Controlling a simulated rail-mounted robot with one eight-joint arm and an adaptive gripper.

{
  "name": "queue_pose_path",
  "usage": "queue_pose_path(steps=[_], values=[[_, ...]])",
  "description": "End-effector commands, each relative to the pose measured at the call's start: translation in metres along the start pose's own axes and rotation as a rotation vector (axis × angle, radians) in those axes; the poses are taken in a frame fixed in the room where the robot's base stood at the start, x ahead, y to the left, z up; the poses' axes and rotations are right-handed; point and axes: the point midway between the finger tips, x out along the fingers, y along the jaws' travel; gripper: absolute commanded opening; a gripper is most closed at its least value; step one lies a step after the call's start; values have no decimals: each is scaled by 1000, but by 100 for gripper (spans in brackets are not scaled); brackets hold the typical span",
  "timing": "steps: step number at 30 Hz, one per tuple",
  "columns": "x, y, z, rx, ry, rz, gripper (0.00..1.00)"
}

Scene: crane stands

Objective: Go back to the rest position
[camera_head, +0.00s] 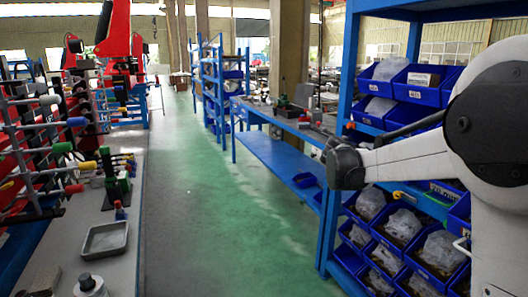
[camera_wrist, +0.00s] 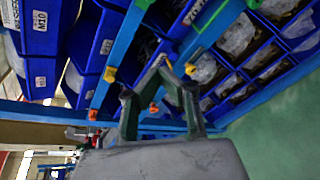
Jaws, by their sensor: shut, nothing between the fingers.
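My gripper (camera_wrist: 162,62) shows in the wrist view with its two dark fingers meeting at the tips, shut and empty. In the head view my arm reaches in from the right edge. The dark end of the arm (camera_head: 345,167) is in front of the blue bin rack (camera_head: 345,75), and its fingertips cannot be made out there. In the wrist view the fingers point toward the rack's blue rails and bins, and I cannot tell how far apart they are.
Blue bins (camera_head: 418,84) with bagged parts fill the rack on the right. A blue workbench (camera_head: 268,153) stands behind it. On the left, a grey bench holds a metal tray (camera_head: 105,240) and a tool rack (camera_head: 40,150). The green floor (camera_head: 215,210) between is clear.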

Motion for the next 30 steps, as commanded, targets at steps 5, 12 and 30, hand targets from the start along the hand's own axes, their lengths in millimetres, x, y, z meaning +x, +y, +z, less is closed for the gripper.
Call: queue_pose_path(steps=[5, 12, 30], values=[[-39, -24, 33, 170, 109, -78, 0], [-93, -65, 65, 405, 241, -199, 0], [-236, -194, 111, 992, 495, -588, 0]])
